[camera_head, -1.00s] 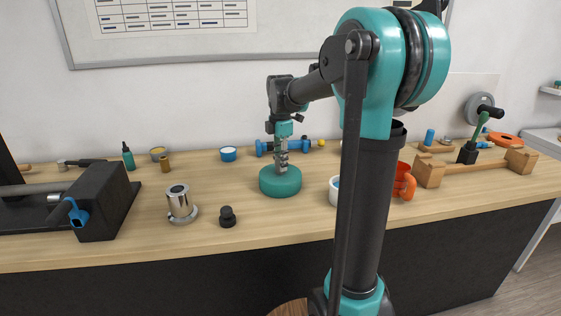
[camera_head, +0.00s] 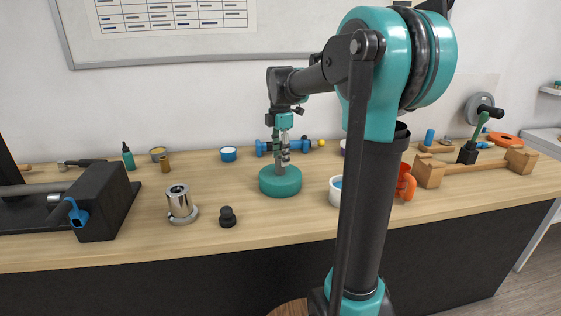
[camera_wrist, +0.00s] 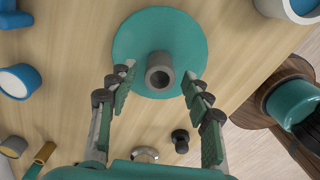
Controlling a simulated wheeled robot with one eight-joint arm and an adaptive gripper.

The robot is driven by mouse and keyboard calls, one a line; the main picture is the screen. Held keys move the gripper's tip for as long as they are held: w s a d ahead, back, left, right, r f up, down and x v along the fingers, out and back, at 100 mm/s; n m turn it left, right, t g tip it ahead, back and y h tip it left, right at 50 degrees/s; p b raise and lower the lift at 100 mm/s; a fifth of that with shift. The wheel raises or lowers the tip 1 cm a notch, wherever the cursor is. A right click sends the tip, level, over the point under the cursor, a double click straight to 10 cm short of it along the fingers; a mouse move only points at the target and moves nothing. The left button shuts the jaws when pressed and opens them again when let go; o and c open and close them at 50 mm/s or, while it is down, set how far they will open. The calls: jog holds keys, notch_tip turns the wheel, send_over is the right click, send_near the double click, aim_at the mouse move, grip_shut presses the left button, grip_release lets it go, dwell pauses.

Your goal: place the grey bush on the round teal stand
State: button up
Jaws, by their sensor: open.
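The round teal stand (camera_head: 281,184) sits on the bench in the middle of the head view; it also fills the top centre of the wrist view (camera_wrist: 187,32). The grey bush (camera_wrist: 159,74), a short hollow cylinder, stands upright on the stand, near the edge facing my gripper in the wrist view. In the head view the bush (camera_head: 281,167) is partly hidden by the fingers. My gripper (camera_wrist: 158,82) is open above the stand, with its two fingers apart on either side of the bush and a gap visible on both sides.
A chrome flanged cylinder (camera_head: 180,203) and a small black knob (camera_head: 227,217) stand left of the stand. A white cup (camera_head: 335,190) and an orange mug (camera_head: 405,184) are to the right. A blue dumbbell-like part (camera_head: 265,148) lies behind. Bench in front is clear.

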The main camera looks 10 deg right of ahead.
notch_tip(320, 180, up, 10)
jog(key=shift+f, duration=0.2)
dwell(0.3)
